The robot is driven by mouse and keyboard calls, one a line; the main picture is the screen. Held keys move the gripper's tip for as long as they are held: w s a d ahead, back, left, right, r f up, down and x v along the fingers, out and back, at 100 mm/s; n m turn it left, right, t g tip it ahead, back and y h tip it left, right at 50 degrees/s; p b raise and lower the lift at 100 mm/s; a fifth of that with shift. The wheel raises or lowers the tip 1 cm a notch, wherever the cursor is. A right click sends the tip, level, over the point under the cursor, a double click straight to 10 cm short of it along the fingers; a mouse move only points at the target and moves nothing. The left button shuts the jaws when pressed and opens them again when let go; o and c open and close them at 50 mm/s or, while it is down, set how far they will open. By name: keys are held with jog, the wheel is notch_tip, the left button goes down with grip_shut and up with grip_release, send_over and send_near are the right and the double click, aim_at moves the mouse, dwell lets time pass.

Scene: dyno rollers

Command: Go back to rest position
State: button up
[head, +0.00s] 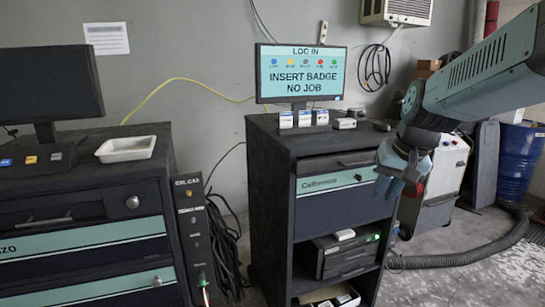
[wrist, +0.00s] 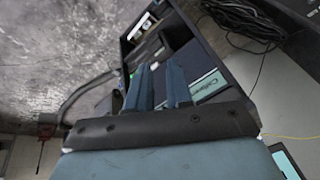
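My gripper (head: 398,180) hangs at the right of the head view, in front of the right side of the dark cabinet (head: 340,215). My arm comes in from the right edge and the gripper points down. In the wrist view my gripper (wrist: 158,72) shows two blue fingers with a gap between them, and nothing is held. The cabinet with its teal label strip (wrist: 205,87) lies beyond the fingers in that view.
A monitor (head: 300,73) reading "INSERT BADGE NO JOB" and several small boxes stand on the cabinet. At left, a second cabinet bears a white tray (head: 126,148). A blue drum (head: 518,160) and a floor hose (head: 450,260) are at right.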

jog(key=s+a+r+n+t+h, duration=0.1)
jog(key=s+r+n, duration=0.1)
jog(key=s, duration=0.9)
jog(key=shift+s+a+t, duration=0.15)
jog(key=shift+s+t, duration=0.25)
dwell(0.6)
